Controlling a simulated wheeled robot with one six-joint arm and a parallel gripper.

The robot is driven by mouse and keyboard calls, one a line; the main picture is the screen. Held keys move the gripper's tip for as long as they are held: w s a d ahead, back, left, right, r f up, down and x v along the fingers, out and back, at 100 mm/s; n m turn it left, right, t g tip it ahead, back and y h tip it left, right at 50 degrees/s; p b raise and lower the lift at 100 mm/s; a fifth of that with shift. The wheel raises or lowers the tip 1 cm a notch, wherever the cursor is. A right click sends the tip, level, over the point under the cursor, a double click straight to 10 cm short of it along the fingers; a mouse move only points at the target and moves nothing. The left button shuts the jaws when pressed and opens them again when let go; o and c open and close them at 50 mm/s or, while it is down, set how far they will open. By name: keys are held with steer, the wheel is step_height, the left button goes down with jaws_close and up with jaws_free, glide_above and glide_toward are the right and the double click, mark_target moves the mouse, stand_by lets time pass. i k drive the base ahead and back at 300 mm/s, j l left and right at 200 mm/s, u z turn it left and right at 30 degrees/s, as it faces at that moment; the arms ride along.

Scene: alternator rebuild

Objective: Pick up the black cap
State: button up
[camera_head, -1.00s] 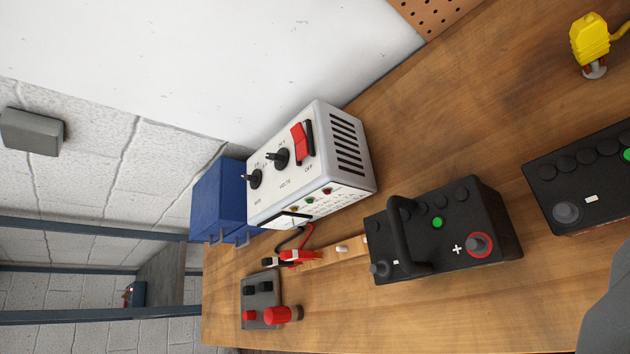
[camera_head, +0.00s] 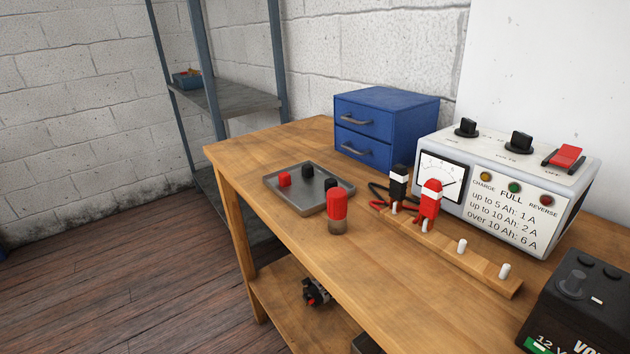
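A grey metal tray (camera_head: 310,205) sits on the left end of the wooden bench. My gripper is not in view.
Black (camera_head: 398,186) and red (camera_head: 430,203) clamps stand on a wooden peg strip (camera_head: 480,268). Behind are a blue drawer box (camera_head: 385,125) and a white charger (camera_head: 515,190). A black battery (camera_head: 580,305) stands at lower right. The bench front edge is clear.

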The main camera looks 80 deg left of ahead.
mark_target(329, 182)
steer(key=j+u, duration=0.1)
steer(key=u, duration=0.75)
steer(key=i+j+u, duration=0.1)
steer(key=u, duration=0.35)
steer(key=j+u, duration=0.1)
steer(key=u, duration=0.3)
steer(key=i+l+z, duration=0.1)
steer(key=l+z, duration=0.3)
steer(key=i+l+z, duration=0.15)
steer(key=l+z, duration=0.25)
